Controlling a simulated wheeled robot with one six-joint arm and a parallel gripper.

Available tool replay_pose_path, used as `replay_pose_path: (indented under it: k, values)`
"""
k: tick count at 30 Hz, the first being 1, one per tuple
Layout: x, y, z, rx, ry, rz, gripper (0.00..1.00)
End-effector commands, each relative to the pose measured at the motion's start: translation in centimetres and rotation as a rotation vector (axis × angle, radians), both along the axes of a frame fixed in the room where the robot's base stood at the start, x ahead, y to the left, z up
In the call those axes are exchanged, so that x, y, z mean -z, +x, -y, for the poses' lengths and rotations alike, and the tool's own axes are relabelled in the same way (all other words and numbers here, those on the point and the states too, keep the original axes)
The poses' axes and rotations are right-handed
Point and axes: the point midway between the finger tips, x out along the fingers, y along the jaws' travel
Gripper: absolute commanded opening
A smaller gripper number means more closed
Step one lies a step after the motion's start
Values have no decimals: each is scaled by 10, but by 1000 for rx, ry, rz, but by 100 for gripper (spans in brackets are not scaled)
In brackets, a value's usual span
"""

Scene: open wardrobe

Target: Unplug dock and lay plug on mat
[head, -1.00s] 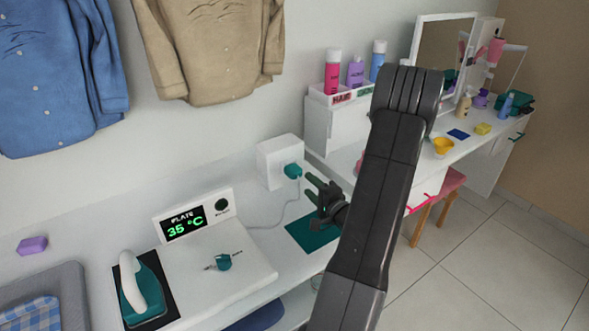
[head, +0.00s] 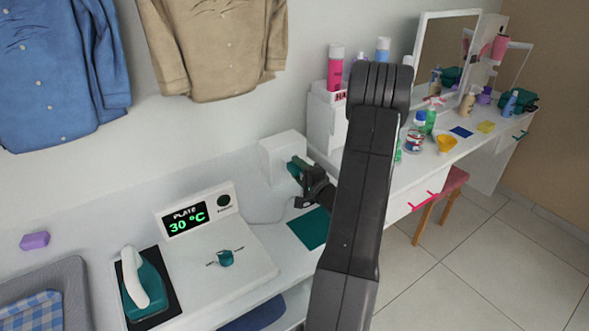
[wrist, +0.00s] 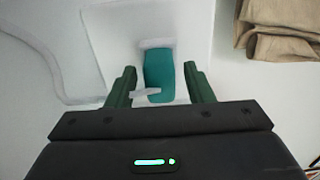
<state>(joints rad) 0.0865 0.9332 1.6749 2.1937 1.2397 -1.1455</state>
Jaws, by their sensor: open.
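The teal plug (wrist: 159,76) sits in the white socket box (head: 277,158) on the wall side of the counter. In the wrist view my gripper (wrist: 160,82) is open, with one green finger on each side of the plug and a gap beside each. In the head view my gripper (head: 296,168) is at the front of the box and hides most of the plug. The teal mat (head: 309,228) lies flat and empty on the counter below my gripper. The dock with the iron (head: 150,285) stands at the left; its display (head: 187,218) reads 30 °C.
A pale cord (wrist: 50,75) runs beside the box. A white shelf unit with bottles (head: 336,68) stands right of the box, partly behind my arm. Shirts (head: 222,45) hang above. A vanity counter (head: 480,140) with small items is at the right.

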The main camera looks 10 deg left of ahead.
Motion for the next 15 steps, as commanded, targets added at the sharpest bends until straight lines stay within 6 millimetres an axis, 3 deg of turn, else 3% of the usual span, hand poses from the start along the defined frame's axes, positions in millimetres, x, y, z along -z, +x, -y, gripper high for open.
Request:
replay_pose_path:
  k: [1,7,9,10,13,15]
  values:
    - [0,0,0,0,0,0,41]
    - [0,0,0,0,0,0,2]
    - [0,0,0,0,0,0,0]
    - [0,0,0,0,0,0,21]
    - [0,0,0,0,0,0,1]
    - [0,0,0,0,0,0,0]
